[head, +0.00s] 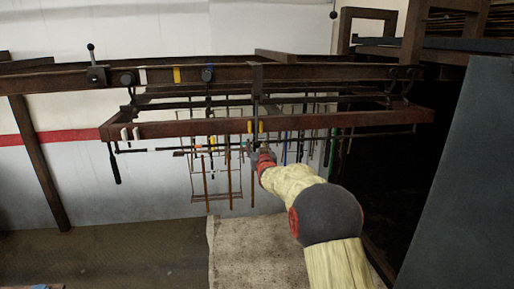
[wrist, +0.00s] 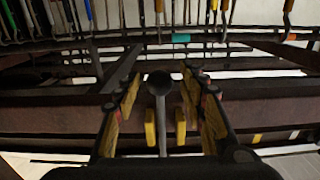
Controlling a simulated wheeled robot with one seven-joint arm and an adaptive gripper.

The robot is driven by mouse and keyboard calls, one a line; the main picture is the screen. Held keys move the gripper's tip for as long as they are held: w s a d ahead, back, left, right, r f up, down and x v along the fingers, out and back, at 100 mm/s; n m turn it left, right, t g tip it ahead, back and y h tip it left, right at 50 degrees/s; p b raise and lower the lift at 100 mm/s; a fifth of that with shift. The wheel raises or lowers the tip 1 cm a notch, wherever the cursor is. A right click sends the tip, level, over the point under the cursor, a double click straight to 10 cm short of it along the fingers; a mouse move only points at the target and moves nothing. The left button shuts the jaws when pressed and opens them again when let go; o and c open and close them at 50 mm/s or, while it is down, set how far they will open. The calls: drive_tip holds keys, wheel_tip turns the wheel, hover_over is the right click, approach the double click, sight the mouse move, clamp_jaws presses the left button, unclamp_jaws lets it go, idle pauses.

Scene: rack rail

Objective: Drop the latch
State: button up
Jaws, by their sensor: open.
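My gripper (head: 256,128) is raised in front of the middle of the reddish-brown lower rail (head: 185,128) and is open. In the wrist view its two yellow-padded fingers (wrist: 162,88) stand apart, on either side of a dark rod with a round end (wrist: 158,82). I cannot tell whether either finger touches the rod. In the head view a dark upright bar (head: 256,80) crosses the upper rail (head: 330,74) just above my gripper. I cannot tell for sure which part is the latch.
Black round knobs (head: 208,74) sit along the upper rail. Several thin tools and rods (head: 205,180) hang behind the lower rail. A dark handle (head: 115,166) hangs at left. A pale block (head: 240,250) is below my arm, and a grey panel (head: 465,170) stands at right.

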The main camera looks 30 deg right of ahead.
drive_tip(key=shift+o, duration=0.5)
drive_tip(key=shift+s, duration=0.1)
drive_tip(key=shift+s+a+f+b, duration=0.1)
drive_tip(key=shift+s+b, duration=0.25)
drive_tip(key=shift+b, duration=0.2)
drive_tip(key=b+v, duration=0.4)
drive_tip(key=v, duration=0.2)
